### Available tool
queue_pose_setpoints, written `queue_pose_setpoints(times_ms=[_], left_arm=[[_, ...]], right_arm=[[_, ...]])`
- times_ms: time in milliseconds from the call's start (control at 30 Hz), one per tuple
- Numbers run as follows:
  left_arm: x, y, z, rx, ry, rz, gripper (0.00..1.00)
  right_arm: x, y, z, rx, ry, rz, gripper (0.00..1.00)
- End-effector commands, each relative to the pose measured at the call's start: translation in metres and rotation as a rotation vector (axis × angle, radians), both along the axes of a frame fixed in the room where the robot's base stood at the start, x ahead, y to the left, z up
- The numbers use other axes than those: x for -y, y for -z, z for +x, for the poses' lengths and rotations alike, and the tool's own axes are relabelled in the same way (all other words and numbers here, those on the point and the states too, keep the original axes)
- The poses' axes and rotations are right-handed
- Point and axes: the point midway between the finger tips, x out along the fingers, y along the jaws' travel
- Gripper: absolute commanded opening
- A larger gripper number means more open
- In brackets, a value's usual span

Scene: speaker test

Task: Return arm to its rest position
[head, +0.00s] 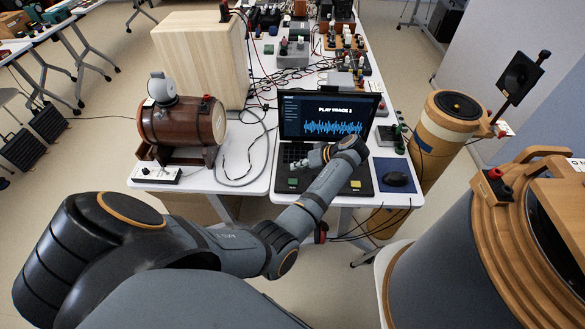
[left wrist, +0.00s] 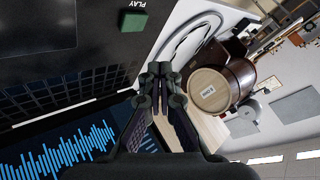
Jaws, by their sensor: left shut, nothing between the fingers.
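My left arm (head: 318,195) reaches from the lower left over an open laptop (head: 330,118) on the white table. My left gripper (head: 298,167) points left, low over the laptop's keyboard, close to a green button (head: 293,182). In the left wrist view the gripper (left wrist: 160,78) is shut and empty, with its fingertips together. The green button (left wrist: 134,20), beside the word PLAY, is apart from the fingertips there. A yellow button (head: 355,184) is at the laptop's right front. The screen reads "PLAY STAGE 2" over a blue waveform. My right gripper is not in view.
A brown barrel-shaped speaker (head: 182,122) stands left of the laptop, with a pale wooden box (head: 203,58) behind it. A power strip (head: 155,174) and loose cables lie nearby. A mouse (head: 397,179) is to the right. Round wooden speakers (head: 432,140) stand beyond the table's right side.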

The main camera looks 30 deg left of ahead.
Motion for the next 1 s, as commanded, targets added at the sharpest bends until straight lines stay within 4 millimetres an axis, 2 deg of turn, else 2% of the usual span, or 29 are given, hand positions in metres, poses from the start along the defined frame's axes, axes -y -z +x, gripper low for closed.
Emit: queue_pose_setpoints(times_ms=[33, 100, 633, 733, 833, 900, 1000], left_arm=[[0.000, -0.011, 0.000, 0.000, 0.000, 0.000, 0.00], [0.000, -0.013, 0.000, 0.000, 0.000, 0.000, 0.00], [-0.001, -0.006, -0.005, -0.006, 0.008, -0.014, 0.00], [-0.007, 0.016, -0.029, -0.032, 0.061, -0.087, 0.00], [-0.011, 0.040, -0.069, -0.060, 0.191, -0.211, 0.00], [-0.009, 0.047, -0.096, -0.070, 0.305, -0.287, 0.00], [-0.001, 0.046, -0.123, -0.073, 0.449, -0.360, 0.00]], right_arm=[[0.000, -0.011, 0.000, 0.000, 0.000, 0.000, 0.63], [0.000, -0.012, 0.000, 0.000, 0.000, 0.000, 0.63], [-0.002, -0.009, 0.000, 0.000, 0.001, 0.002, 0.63], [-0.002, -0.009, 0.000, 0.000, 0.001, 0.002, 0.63], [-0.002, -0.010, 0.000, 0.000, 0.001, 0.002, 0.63], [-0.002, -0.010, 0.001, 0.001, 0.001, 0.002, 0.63], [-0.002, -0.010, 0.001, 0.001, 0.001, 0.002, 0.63]])
